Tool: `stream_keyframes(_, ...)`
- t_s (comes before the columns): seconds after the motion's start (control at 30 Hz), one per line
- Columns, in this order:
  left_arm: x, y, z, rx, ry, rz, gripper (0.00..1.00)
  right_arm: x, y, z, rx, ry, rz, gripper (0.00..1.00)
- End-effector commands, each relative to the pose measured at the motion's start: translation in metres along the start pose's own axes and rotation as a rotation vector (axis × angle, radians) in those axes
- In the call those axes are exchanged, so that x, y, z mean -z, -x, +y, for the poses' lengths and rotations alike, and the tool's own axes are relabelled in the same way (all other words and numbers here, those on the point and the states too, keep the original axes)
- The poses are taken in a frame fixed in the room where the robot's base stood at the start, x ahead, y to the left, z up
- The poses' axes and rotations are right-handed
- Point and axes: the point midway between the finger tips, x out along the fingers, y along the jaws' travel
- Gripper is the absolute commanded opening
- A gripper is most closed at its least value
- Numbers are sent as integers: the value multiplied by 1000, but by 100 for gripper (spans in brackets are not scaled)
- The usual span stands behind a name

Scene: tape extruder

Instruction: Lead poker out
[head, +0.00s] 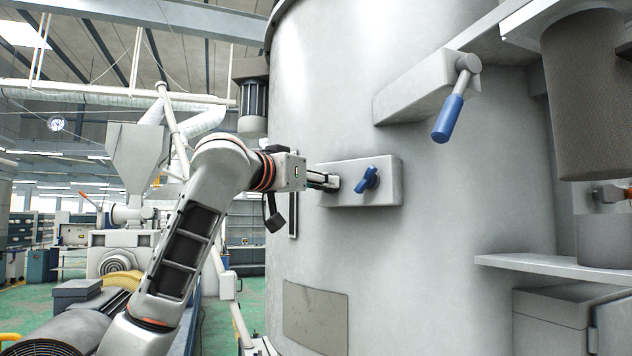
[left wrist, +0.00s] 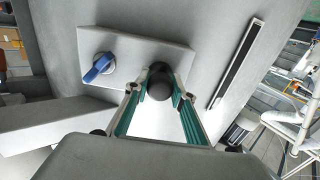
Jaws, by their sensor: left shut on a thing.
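A pale rectangular plate (head: 385,190) is fixed to the side of the large grey cylinder (head: 440,240). It carries a blue turn handle (head: 367,180), which also shows in the left wrist view (left wrist: 98,68). My left gripper (head: 331,182) is at the plate's left part, beside the blue handle. In the left wrist view its green-lined fingers (left wrist: 159,92) are closed around a dark round poker knob (left wrist: 159,86) that stands out from the plate. The poker's shaft behind the knob is hidden. In the head view the fingers cover most of the knob. My right gripper is not in view.
A bracket with a blue-gripped lever (head: 449,118) juts out above right of the plate. A shelf (head: 550,266) and a grey cabinet (head: 550,325) stand at the right. A dark slot (left wrist: 237,63) lies beside the plate. A motor (head: 252,97) hangs above my left wrist.

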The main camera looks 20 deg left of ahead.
Motion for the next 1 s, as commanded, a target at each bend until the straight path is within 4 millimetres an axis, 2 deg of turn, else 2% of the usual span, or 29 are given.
stream_keyframes(0.57,0,0,0,0,0,0,0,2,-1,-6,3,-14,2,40)
stream_keyframes(1.0,0,15,0,-1,0,1,0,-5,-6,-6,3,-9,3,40)
